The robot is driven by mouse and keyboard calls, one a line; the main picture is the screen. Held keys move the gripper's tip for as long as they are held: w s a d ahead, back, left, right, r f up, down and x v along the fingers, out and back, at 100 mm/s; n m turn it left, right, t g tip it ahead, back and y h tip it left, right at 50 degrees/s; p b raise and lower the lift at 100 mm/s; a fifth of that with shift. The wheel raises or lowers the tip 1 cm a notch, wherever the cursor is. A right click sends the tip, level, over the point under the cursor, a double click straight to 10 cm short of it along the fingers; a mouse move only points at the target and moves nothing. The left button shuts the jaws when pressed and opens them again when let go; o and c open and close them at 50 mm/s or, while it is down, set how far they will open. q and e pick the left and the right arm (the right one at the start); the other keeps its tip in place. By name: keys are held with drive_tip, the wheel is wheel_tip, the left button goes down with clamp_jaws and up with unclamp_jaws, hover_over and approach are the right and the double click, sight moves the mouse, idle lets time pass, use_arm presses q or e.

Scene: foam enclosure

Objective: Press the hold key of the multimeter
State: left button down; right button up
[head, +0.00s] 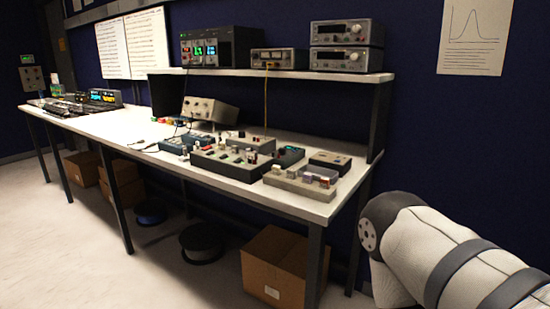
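I cannot pick out for certain which instrument is the multimeter, and no hold key is readable at this size. A shelf unit (280,58) with a small display and a yellow cable hanging from it stands above the workbench (250,196). Left of it is a dark instrument (221,47) with red, green and cyan readouts. Several low boxes with knobs and keys lie on the bench, among them a grey one (300,184) at the near right corner. Neither gripper is in view.
Two stacked grey instruments (346,46) stand at the shelf's right end. More instruments (84,101) sit at the bench's far left. The pale floor at left is clear.

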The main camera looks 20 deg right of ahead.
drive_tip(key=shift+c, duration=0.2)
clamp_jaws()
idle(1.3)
